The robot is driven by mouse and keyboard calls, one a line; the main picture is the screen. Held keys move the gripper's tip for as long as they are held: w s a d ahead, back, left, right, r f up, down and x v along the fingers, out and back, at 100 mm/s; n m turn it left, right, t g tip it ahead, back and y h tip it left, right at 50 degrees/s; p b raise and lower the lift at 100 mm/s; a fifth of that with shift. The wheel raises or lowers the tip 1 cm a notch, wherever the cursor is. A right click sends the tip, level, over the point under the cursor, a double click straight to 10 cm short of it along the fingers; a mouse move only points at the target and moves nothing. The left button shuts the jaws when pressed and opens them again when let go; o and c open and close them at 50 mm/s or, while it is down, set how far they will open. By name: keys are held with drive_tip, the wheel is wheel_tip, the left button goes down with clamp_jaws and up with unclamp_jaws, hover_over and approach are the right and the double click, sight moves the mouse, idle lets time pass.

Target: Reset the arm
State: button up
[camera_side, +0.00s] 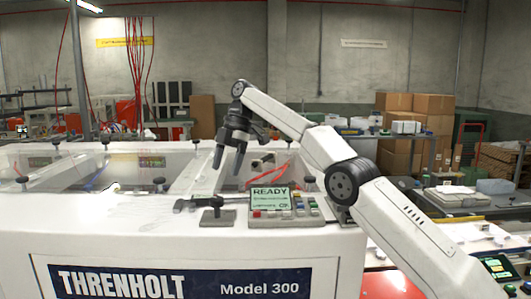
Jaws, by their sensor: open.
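My arm reaches in from the lower right over the white machine (150,235) marked THRENHOLT Model 300. My gripper (229,169) is dark grey and points down, with its two fingers apart and nothing between them. It hangs above the back part of the machine's top, behind the control panel (270,222). The panel has a screen reading READY and several coloured buttons. A small dark lever piece (217,216) stands just left of the panel.
Several black knobs stand along the machine's top edges. Red cables (285,170) lie inside the machine behind the panel. Cardboard boxes (410,110) and a bench with goods stand at the back right. A small screen (498,267) sits at the lower right. The air above the machine's left side is clear.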

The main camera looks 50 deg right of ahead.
drive_tip(key=shift+a, duration=0.1)
drive_tip(key=w+a+f+m+t+y, duration=0.1)
drive_tip(key=a+f+m+t, duration=0.15)
drive_tip(key=a+m, duration=0.75)
drive_tip(key=s+a+f+m, duration=0.1)
drive_tip(key=s+f+m, duration=0.1)
drive_tip(key=f+m, duration=0.1)
drive_tip(key=s+a+f+m+t, duration=0.1)
drive_tip(key=s+f+m, duration=0.1)
drive_tip(key=f+m, duration=0.1)
drive_tip(key=s+a+f+m+h, duration=0.1)
drive_tip(key=s+f+m, duration=0.2)
drive_tip(key=m, duration=0.1)
drive_tip(key=shift+f+m+t, duration=0.15)
drive_tip(key=shift+m+t, duration=0.15)
drive_tip(key=shift+t, duration=0.05)
drive_tip(key=s+d+f+h, duration=0.1)
drive_tip(key=s+d+f, duration=0.3)
drive_tip(key=s, duration=0.4)
drive_tip(key=s+d+f+n+g+h, duration=0.1)
drive_tip(key=s+d+f+h, duration=0.1)
drive_tip(key=s+d+f, duration=0.2)
drive_tip(key=s+d+f+n+h, duration=0.1)
drive_tip(key=s+d+f, duration=0.3)
drive_tip(key=s+f, duration=0.3)
drive_tip(key=s, duration=0.5)
drive_tip(key=shift+d+g, duration=0.3)
drive_tip(key=shift+d, duration=0.1)
drive_tip(key=shift+f, duration=0.1)
